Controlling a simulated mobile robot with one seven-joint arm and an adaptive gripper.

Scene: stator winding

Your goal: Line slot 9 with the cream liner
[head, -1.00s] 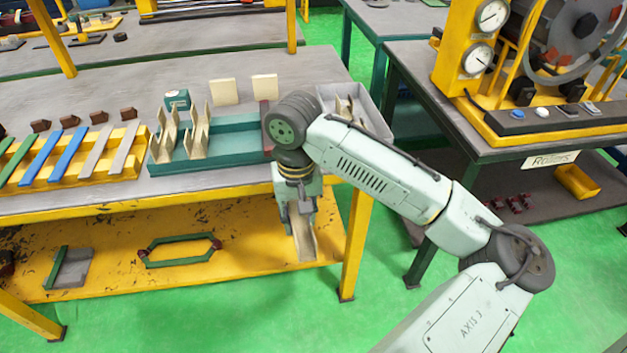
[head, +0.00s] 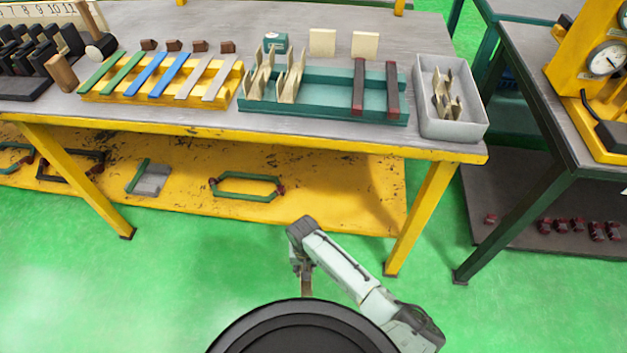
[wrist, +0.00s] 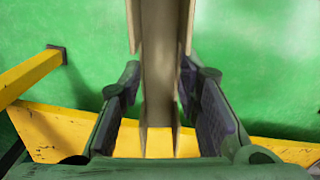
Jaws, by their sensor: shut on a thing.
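In the wrist view my gripper (wrist: 163,108) is shut on a long cream channel-shaped liner (wrist: 158,60), which sticks out away from me between the two fingers. In the head view my gripper (head: 303,268) is low in front of the bench over the green floor, with a small part of the liner (head: 306,286) hanging below it. Other cream liners (head: 291,75) stand in the teal tray (head: 325,108) on the bench. A numbered strip (head: 40,17) is at the far left, above black slotted blocks (head: 30,50). I cannot make out slot 9 itself.
A yellow rack (head: 165,88) holds green, blue and grey strips. A grey bin (head: 450,122) with cream pieces sits at the bench's right end. The yellow lower shelf (head: 340,190) and bench legs stand ahead. Green floor around my arm is clear.

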